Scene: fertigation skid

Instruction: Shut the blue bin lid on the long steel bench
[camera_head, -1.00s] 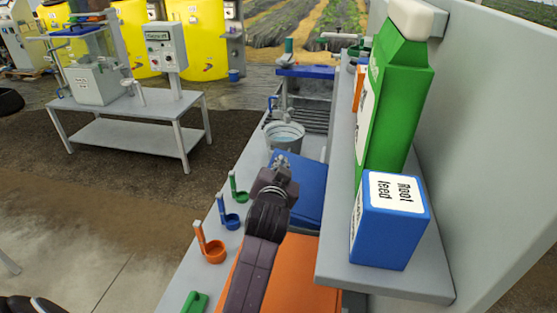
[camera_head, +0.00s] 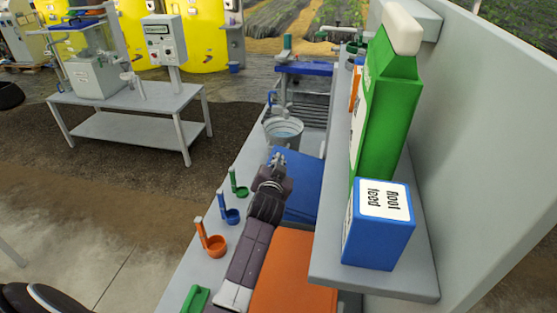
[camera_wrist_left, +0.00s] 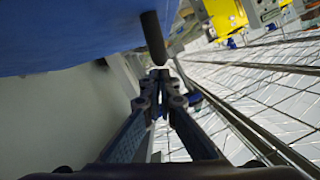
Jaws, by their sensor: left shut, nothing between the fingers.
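The blue bin lid (camera_head: 296,178) is on the long steel bench (camera_head: 190,270), partly hidden by my left arm and the shelf. I cannot tell its exact tilt from the head view. In the left wrist view the blue lid (camera_wrist_left: 70,35) fills the upper left, with a dark bar (camera_wrist_left: 153,38) at its edge, just beyond my fingertips. My left gripper (camera_head: 277,158) is shut and empty at the lid's far left side; its closed fingers (camera_wrist_left: 161,76) show in the wrist view. Contact with the lid is not clear. My right gripper is not in view.
An orange lid (camera_head: 293,272) lies nearer on the bench. A bucket (camera_head: 284,133) stands beyond. The shelf (camera_head: 375,282) with a Root feed box (camera_head: 377,238) and green carton (camera_head: 385,110) overhangs the right.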

